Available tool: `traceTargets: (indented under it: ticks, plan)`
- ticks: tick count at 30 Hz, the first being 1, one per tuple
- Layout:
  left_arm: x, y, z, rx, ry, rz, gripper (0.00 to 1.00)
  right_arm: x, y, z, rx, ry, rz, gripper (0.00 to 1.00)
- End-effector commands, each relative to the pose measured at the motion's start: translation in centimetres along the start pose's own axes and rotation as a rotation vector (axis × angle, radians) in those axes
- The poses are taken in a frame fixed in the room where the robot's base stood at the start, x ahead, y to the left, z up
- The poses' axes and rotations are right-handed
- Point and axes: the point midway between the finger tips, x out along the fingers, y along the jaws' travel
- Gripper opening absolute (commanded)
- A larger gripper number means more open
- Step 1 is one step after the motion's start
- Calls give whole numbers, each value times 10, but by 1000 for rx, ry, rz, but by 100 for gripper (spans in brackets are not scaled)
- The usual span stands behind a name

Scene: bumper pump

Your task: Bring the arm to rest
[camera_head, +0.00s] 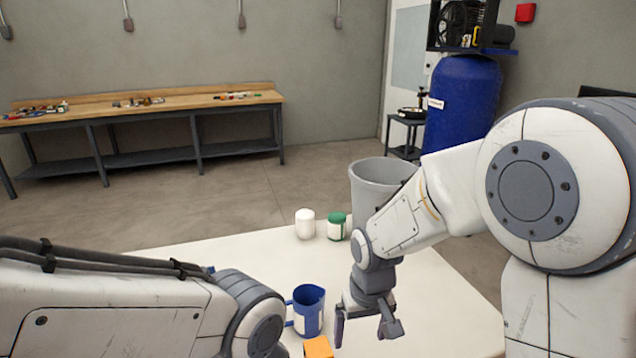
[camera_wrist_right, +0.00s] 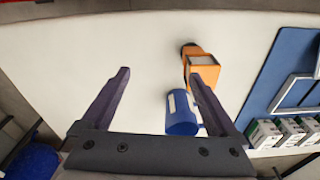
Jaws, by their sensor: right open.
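My right gripper (camera_head: 368,328) is open and empty above the white table, to the right of a blue jug (camera_head: 308,311). In the right wrist view my right gripper (camera_wrist_right: 160,76) shows both fingers spread, with bare table between their tips. An orange object (camera_head: 318,347) stands in front of the jug, partly cut off by the lower edge; in the wrist view the orange object (camera_wrist_right: 203,72) lies beyond the right fingertip. The blue jug (camera_wrist_right: 181,112) shows there beside the right finger, partly hidden by it. My left arm comes in from the left; its gripper is out of sight.
A white jar (camera_head: 305,224) and a green-and-white jar (camera_head: 337,227) stand at the table's far edge. A grey bin (camera_head: 375,185) stands behind. A blue mat (camera_wrist_right: 272,90) with small boxes (camera_wrist_right: 290,130) lies right in the wrist view. The white table (camera_head: 440,300) is clear right of my gripper.

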Motion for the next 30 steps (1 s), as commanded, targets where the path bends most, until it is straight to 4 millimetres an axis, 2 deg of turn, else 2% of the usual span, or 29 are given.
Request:
traceTargets:
  ticks: [1,6,16,17,23,30]
  plan:
    - [0,0,0,0,0,0,0,-3,17,9,33,19,2,95]
    - [0,0,0,0,0,0,0,-7,54,35,103,74,14,95]
    - [0,0,0,0,0,0,0,-11,93,78,195,144,41,95]
    - [-1,0,0,0,0,0,0,-12,92,79,192,147,41,95]
    - [-6,0,0,0,0,0,0,-27,60,82,95,122,15,95]
    - [-15,1,-1,0,0,0,0,-50,15,97,-50,80,-20,95]
